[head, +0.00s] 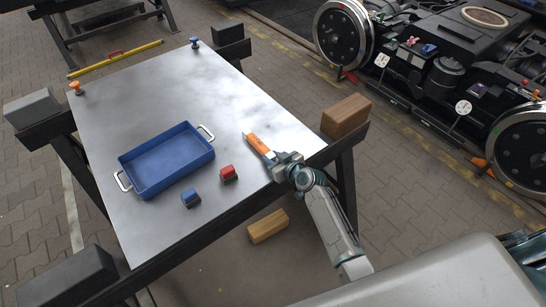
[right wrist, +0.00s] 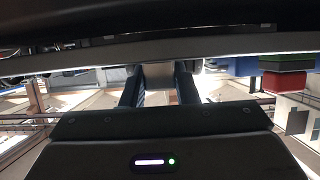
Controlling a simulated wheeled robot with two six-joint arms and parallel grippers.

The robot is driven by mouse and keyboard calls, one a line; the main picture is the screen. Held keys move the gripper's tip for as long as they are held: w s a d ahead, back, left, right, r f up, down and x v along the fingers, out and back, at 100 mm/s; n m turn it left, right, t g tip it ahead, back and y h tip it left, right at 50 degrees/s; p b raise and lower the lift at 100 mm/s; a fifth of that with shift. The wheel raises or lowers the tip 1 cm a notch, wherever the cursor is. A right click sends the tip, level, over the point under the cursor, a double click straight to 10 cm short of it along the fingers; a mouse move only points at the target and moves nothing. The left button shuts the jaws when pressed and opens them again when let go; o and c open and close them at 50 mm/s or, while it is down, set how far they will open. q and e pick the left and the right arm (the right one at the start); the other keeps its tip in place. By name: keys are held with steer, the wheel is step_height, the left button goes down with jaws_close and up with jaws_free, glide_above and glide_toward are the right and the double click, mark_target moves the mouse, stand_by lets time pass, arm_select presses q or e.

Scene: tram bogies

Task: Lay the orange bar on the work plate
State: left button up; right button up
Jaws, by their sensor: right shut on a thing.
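The orange bar (head: 257,144) is over the right part of the grey metal work plate (head: 230,90), pointing up and left. My right gripper (head: 272,158) is shut on its near end, low at the plate's right edge. In the right wrist view the two fingers (right wrist: 158,88) stand either side of a pale piece that seems to be the bar's end. Whether the bar touches the plate I cannot tell. My left gripper is not in view.
A blue tray (head: 125,161) with two handles stands left of the bar. A red block (head: 228,173) and a blue block (head: 190,197) are near it. The plate's far middle is clear.

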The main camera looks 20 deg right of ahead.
steer(key=o, duration=1.1)
steer(key=shift+c, duration=0.2)
steer(key=shift+s, duration=0.1)
steer(key=b+v, duration=0.1)
steer(key=v, duration=1.1)
steer(key=shift+b, duration=0.35)
